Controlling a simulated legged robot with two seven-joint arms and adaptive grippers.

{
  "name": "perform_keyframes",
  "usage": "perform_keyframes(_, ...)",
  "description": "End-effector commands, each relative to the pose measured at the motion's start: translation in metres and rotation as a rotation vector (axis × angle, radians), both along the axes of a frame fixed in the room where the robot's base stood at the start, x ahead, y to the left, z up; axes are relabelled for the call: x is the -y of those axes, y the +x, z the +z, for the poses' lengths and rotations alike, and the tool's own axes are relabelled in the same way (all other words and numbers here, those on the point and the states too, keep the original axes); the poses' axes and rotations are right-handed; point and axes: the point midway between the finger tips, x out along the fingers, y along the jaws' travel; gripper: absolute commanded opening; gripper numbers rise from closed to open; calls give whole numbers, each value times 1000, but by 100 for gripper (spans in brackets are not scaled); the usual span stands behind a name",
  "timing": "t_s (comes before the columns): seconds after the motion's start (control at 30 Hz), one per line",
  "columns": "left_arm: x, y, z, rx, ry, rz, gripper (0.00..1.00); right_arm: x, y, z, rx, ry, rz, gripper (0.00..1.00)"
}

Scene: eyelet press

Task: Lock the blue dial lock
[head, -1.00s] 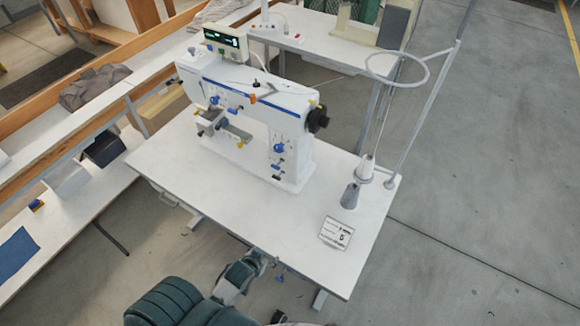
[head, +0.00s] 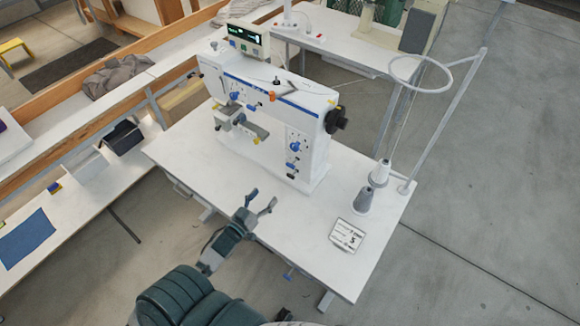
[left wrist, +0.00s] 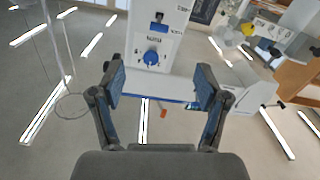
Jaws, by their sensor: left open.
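The white press machine (head: 262,110) stands on the table. A blue round knob (head: 294,146) sits on the front of its right-hand column. Another blue knob (head: 235,96) is further left on the machine; I cannot tell from the head view which one is the dial lock. In the left wrist view a blue knob (left wrist: 151,57) on the white column shows beyond and between the fingers. My left gripper (head: 262,197) is open and empty over the table's front part, apart from the machine. My right gripper is not in view.
The white tabletop (head: 220,178) is clear in front of the machine. A label card (head: 348,235), a grey cone (head: 364,201) and a thread stand with a ring (head: 421,72) are at the right. A display box (head: 246,39) sits at the machine's back left.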

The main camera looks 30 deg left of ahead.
Motion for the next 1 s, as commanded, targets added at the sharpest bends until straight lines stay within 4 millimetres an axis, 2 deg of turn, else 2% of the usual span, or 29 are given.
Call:
perform_keyframes(0.6, 6, 135, 2, 0, 1, 1, 75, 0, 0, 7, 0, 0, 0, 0)
perform_keyframes(0.8, 7, 159, 0, -3, 1, 0, 75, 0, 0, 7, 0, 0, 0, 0)
perform_keyframes(1.0, 8, 164, 0, -4, 2, 0, 75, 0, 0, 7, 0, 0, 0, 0)
